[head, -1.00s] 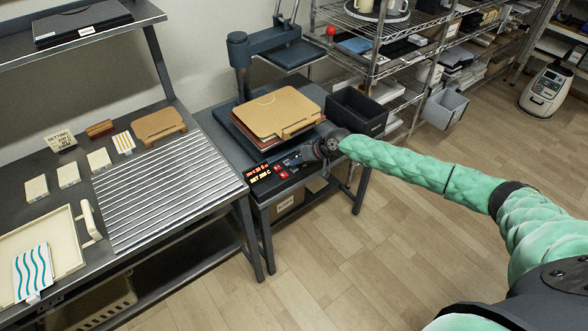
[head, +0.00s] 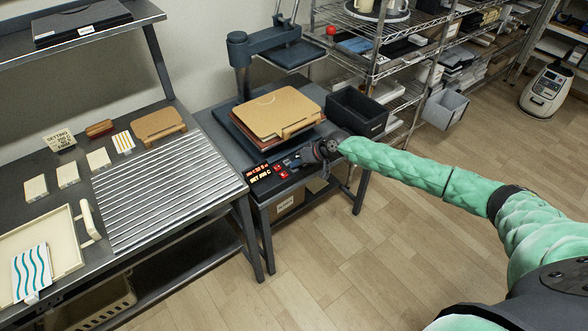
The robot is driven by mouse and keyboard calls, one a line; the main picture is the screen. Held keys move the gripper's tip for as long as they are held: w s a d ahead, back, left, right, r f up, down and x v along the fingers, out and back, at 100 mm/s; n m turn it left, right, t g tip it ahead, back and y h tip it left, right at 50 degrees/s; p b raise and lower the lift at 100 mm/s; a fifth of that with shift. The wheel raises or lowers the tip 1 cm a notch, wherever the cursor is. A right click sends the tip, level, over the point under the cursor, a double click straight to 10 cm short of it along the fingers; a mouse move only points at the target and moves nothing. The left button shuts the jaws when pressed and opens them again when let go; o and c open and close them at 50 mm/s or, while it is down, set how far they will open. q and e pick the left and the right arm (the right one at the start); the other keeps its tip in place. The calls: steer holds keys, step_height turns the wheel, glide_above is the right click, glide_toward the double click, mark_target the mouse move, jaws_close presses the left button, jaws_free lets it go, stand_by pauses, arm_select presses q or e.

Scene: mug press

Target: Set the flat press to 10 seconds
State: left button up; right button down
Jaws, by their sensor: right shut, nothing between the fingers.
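The flat press (head: 243,62) stands on a dark table in the middle, its upper plate swung up and back. Tan and brown boards (head: 280,110) lie on its lower bed. The control panel (head: 266,177) at the table's front has a lit red and orange display. The lower line appears to read SET 200 C; the upper line is too small to read surely. My right gripper (head: 306,157) is shut and empty, low at the right part of the panel, beside small red buttons. The wrist hides part of the panel. My left gripper is not in view.
A dark open bin (head: 357,111) stands right of the press, close to my right wrist. A ribbed metal rack (head: 165,188), small blocks and a cream tray (head: 62,240) with a wavy-striped sheet are on the left table. A sign (head: 60,140) stands there.

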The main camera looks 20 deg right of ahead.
mark_target(297, 169)
steer(key=shift+f, duration=0.4)
stand_by(0.3)
steer(key=shift+r, duration=0.1)
steer(key=shift+r+p, duration=0.4)
steer(key=shift+r, duration=0.4)
steer(key=shift+r+p, duration=1.75)
steer(key=shift+r, duration=0.8)
